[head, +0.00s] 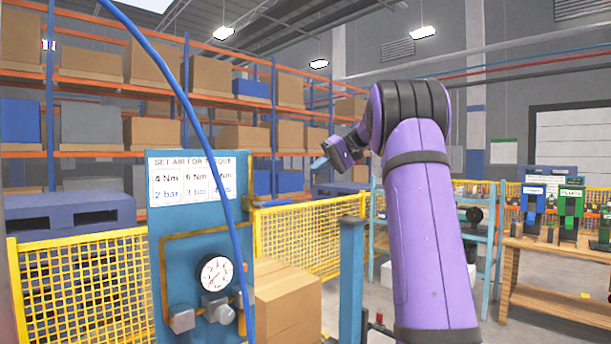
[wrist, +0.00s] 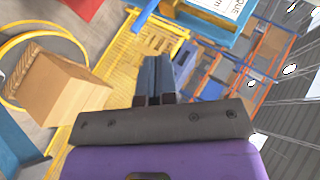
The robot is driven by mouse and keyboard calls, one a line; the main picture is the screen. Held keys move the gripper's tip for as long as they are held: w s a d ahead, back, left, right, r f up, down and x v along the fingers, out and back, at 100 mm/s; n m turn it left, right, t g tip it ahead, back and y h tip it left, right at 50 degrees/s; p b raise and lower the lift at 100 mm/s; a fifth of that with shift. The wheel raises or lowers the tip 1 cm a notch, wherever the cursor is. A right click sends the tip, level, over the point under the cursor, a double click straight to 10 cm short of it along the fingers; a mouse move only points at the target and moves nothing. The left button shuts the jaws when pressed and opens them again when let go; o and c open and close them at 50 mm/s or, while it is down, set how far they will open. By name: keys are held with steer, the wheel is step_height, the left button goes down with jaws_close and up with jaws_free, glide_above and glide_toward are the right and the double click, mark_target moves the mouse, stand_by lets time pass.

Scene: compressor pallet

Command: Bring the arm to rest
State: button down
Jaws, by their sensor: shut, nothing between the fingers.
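My purple arm rises on the right of the head view and bends at a dark ribbed joint. My gripper (head: 321,163) is at its far end, left of that joint, raised in the air and pointing left and away. In the wrist view my gripper's fingers (wrist: 154,60) lie side by side, shut, with nothing between them. Nothing touches the gripper in either view.
A blue panel (head: 168,240) with a torque sign (head: 192,178) and a gauge (head: 215,273) stands at left. A blue hose (head: 175,85) hangs before it. Nearby are a cardboard box (head: 287,305), yellow mesh fence (head: 300,240), storage racks (head: 100,75) and a wooden workbench (head: 560,249).

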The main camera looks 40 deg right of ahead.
steer(key=shift+s+d+r, duration=0.25)
steer(key=shift+d, duration=0.25)
steer(key=s+a+f+g+h, duration=0.1)
steer(key=s+a+h, duration=0.15)
steer(key=a, duration=0.45)
steer(key=s+a+f+h, duration=0.1)
steer(key=s+a, duration=0.3)
steer(key=a, duration=0.4)
steer(key=s+a+f+g+h, duration=0.1)
steer(key=s+a+f, duration=0.1)
steer(key=s+a, duration=0.35)
steer(key=s+a+f+n+h, duration=0.1)
steer(key=s+a+f+h, duration=0.1)
steer(key=s+a+f, duration=0.4)
steer(key=s+a+f+n+t+h, duration=0.1)
steer(key=s+a+f+h, duration=0.2)
steer(key=s+a+f, duration=0.2)
steer(key=s+f, duration=0.3)
steer(key=s, duration=0.3)
steer(key=shift+s+a+n, duration=0.25)
steer(key=shift+a+n, duration=0.05)
steer(key=shift+a, duration=0.05)
